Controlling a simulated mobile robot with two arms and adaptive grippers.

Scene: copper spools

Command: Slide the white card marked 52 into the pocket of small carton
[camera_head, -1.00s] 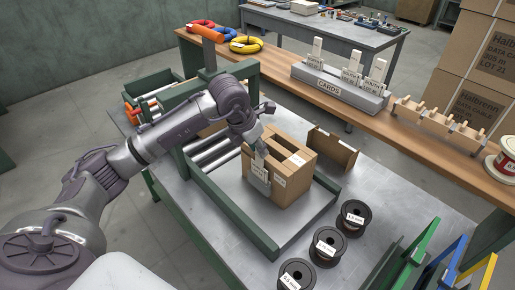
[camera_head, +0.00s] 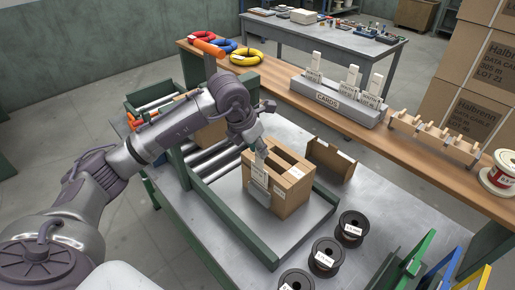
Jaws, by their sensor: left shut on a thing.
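The small carton (camera_head: 291,190) is an open-topped brown box on the grey work table. A grey pocket (camera_head: 258,195) is on its front left face. A white card (camera_head: 258,172) stands upright at the pocket, with its lower end at or inside the pocket mouth; I cannot tell how deep. Its number is too small to read. My left gripper (camera_head: 262,153) is shut on the card's upper end, just above the carton's front left edge. My right gripper is not in view.
A grey card holder (camera_head: 338,103) with several white cards stands on the wooden bench behind. Several dark spools (camera_head: 326,256) stand in front of the carton. A green rail (camera_head: 228,232) runs along its left. An open brown carton (camera_head: 330,158) lies behind.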

